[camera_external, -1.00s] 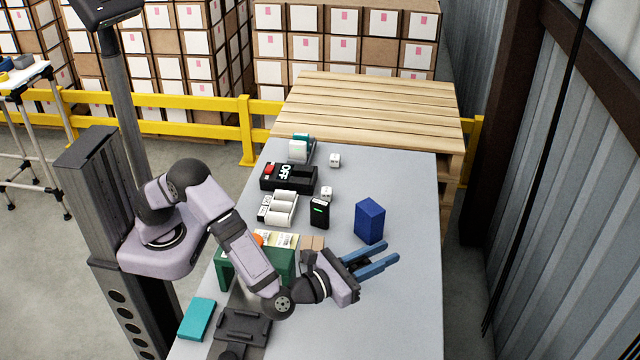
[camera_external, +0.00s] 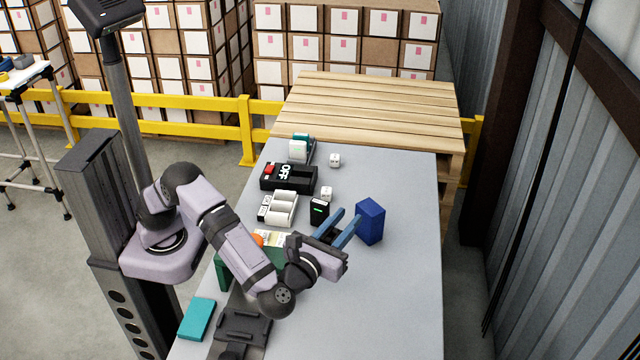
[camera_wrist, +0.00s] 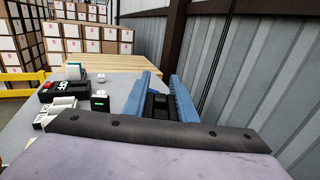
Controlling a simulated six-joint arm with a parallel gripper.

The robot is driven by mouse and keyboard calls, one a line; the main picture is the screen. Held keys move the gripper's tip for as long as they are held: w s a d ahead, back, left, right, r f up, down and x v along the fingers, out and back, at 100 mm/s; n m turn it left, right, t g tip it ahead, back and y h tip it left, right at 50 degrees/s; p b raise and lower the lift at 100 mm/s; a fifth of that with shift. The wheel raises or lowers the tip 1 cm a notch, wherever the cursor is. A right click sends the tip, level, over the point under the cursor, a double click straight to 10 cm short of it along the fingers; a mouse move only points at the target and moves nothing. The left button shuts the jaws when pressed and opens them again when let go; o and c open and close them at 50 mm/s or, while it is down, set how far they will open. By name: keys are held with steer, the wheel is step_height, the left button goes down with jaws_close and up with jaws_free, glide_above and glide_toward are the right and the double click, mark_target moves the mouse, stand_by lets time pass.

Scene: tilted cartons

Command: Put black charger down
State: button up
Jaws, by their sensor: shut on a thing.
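My gripper (camera_external: 343,228) has blue fingers and is over the table, left of the blue box (camera_external: 370,222). The fingers are shut on a black thing, most likely the black charger (camera_wrist: 160,106), which shows between them in the wrist view. In the external view it is mostly hidden by the fingers. A black box with a green light (camera_external: 319,211) stands upright on the table just left of the fingers. It also shows left of the gripper in the wrist view (camera_wrist: 100,102). I cannot tell how high the held charger is above the table.
White cylinders in a holder (camera_external: 281,208), a black OFF switch box (camera_external: 289,178) and white dice (camera_external: 327,193) stand on the grey table (camera_external: 400,290). A teal box (camera_external: 197,319) lies near the left edge. The table's right side is clear.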

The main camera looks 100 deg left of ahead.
step_height(320, 180, down, 17)
steer(key=shift+r+b, duration=0.1)
steer(key=shift+b, duration=0.5)
stand_by(0.3)
steer(key=shift+f, duration=0.25)
steer(key=o, duration=1.1)
steer(key=shift+c, duration=0.2)
steer(key=shift+r, duration=0.1)
steer(key=shift+r, duration=0.2)
steer(key=b+v, duration=0.1)
steer(key=v, duration=1.1)
steer(key=shift+f, duration=0.15)
steer(key=o, duration=0.4)
steer(key=shift+c, duration=0.2)
